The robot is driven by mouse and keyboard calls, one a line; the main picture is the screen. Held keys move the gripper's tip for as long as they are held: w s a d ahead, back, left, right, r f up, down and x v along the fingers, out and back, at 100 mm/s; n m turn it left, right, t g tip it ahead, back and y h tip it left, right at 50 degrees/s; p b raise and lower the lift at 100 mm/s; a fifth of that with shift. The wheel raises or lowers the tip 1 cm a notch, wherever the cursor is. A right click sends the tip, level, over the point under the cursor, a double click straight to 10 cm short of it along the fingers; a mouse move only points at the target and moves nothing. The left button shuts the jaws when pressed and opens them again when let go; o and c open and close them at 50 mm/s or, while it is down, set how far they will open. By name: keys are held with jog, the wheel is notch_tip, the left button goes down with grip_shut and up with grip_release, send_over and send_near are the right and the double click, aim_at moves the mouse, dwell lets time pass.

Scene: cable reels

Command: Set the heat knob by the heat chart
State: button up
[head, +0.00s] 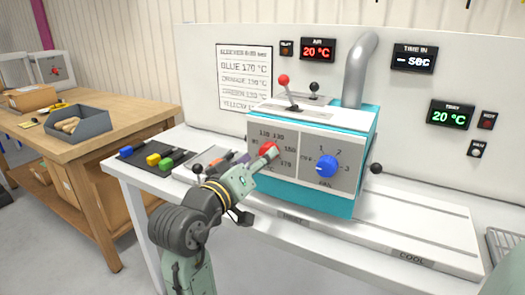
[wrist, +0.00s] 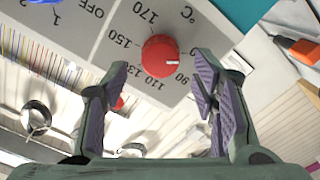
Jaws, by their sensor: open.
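The red heat knob (head: 268,149) is on the front panel of the teal and grey machine (head: 318,202). In the wrist view the knob (wrist: 160,55) shows a white mark pointing right, near the 90 on a scale running to 170 °C. My gripper (wrist: 160,72) is open, its two padded fingers apart on either side of the knob's picture; I cannot tell whether they touch it. In the head view my gripper (head: 256,168) is just in front of the knob and partly covers the dial. The heat chart (head: 244,78) on the wall reads BLUE 170 °C; other lines are blurred.
A blue fan knob (head: 327,166) sits right of the heat knob. A red-tipped lever (head: 284,80) stands on top. The air display (head: 318,50) and test display (head: 450,115) read 20 °C. A black mat (head: 140,158) with coloured pieces lies left.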

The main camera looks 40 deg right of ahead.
aim_at(266, 147)
jog(key=shift+x, duration=1.45)
jog(key=shift+c, duration=0.3)
jog(key=c, duration=1.1)
